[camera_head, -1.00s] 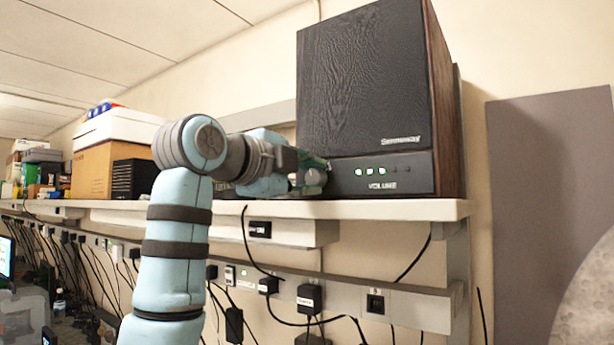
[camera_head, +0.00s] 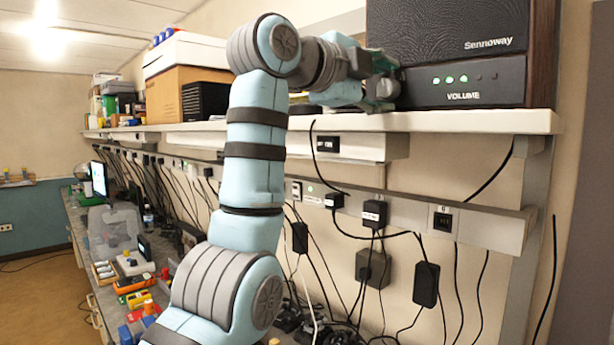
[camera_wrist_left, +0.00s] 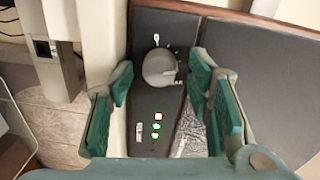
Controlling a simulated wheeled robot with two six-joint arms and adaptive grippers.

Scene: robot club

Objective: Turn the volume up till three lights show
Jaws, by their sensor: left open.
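The black speaker (camera_head: 445,35) stands on the wall shelf. Its lower panel (camera_head: 505,75) reads VOLUME. My right gripper is not in view.
The shelf (camera_head: 480,122) runs along the wall, with cartons (camera_head: 185,85) and a black box (camera_head: 205,100) to the left. Cables and plugs (camera_head: 375,213) hang below it. A cluttered bench (camera_head: 100,235) is at lower left.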

